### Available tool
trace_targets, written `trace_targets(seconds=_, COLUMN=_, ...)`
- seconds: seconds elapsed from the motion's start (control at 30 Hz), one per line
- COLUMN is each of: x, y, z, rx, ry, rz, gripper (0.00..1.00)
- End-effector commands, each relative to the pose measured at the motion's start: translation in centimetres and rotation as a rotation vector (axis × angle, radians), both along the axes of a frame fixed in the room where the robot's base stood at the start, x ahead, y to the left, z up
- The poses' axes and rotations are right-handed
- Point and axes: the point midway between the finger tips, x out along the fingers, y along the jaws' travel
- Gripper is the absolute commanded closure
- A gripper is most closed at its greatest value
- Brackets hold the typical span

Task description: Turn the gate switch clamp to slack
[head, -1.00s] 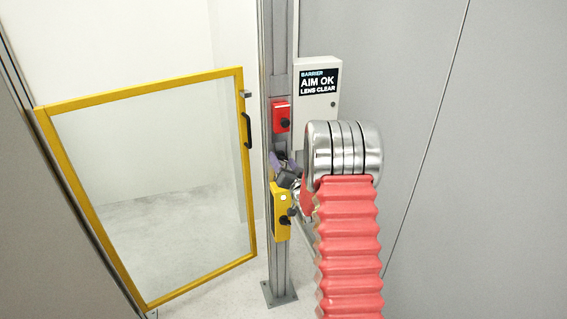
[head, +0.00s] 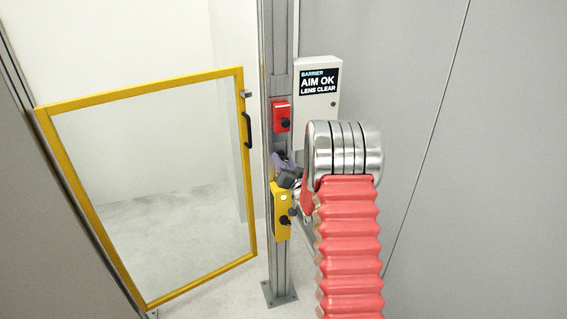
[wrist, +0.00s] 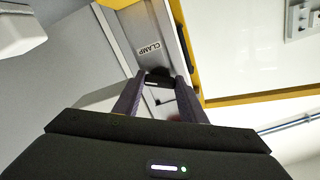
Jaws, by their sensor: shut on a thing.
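In the head view my gripper (head: 279,162) reaches the post between the red box (head: 281,116) and the yellow box (head: 281,212). There the knob is hidden behind the fingers and wrist. Any slack or tight marking on the clamp cannot be read.
The yellow-framed gate (head: 242,110) with a black handle stands left of the post (head: 279,270). A white cabinet (head: 322,130) with a display reading "AIM OK, LENS CLEAR" is behind the post to the right. The floor inside the gate looks clear.

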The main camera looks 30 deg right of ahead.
Motion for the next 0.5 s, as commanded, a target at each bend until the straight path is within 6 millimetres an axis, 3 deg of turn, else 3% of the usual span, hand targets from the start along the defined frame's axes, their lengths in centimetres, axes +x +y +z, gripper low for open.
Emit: trace_targets(seconds=0.5, x=-0.03, y=-0.15, z=-0.01, rx=-0.292, ry=0.076, rz=-0.003, gripper=0.85)
